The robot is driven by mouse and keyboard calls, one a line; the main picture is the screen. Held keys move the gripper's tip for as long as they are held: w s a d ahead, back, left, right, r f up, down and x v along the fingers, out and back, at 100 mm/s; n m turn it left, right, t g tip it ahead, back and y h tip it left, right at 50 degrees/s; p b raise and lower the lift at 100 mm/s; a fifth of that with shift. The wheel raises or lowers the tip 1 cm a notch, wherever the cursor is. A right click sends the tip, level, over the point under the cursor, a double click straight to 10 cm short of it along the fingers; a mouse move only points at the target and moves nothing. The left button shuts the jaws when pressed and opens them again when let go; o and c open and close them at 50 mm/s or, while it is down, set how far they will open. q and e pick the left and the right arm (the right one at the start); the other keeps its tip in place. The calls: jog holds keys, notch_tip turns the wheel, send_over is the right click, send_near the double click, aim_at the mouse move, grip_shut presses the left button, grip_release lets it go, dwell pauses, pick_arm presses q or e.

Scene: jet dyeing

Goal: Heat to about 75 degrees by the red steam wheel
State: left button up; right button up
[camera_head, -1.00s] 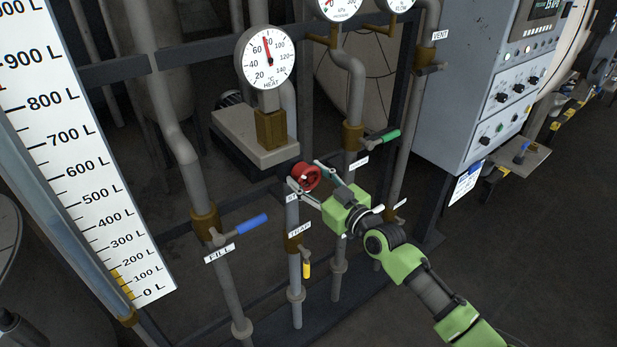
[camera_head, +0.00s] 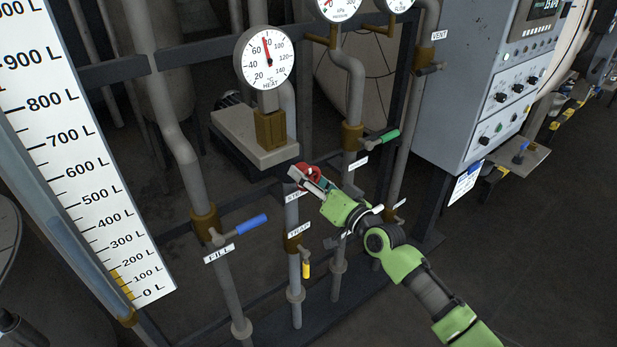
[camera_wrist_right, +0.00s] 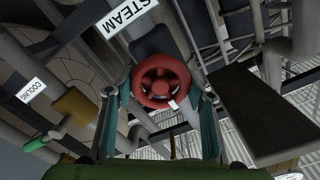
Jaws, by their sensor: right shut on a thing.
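The red steam wheel (camera_head: 313,171) sits on its pipe below the heat gauge, partly hidden by my right gripper (camera_head: 310,180). In the right wrist view the wheel (camera_wrist_right: 158,82) lies between my two fingers, with the STEAM label (camera_wrist_right: 125,14) beside it. My right gripper (camera_wrist_right: 166,108) is shut on the wheel. The round white heat gauge (camera_head: 264,57) has a red needle pointing just left of the top, a little under the 80 position. My left gripper is not in view.
A blue-handled FILL valve (camera_head: 250,225), a yellow TRAP handle (camera_head: 306,270) and a green-handled valve (camera_head: 384,139) surround the wheel. A grey control cabinet (camera_head: 450,110) stands to the right. The dark floor at lower right is clear.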

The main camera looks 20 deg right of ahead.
jog(key=shift+m, duration=0.6)
jog(key=o, duration=1.1)
jog(key=v, duration=1.2)
jog(key=shift+r, duration=0.1)
jog(key=shift+d, duration=0.1)
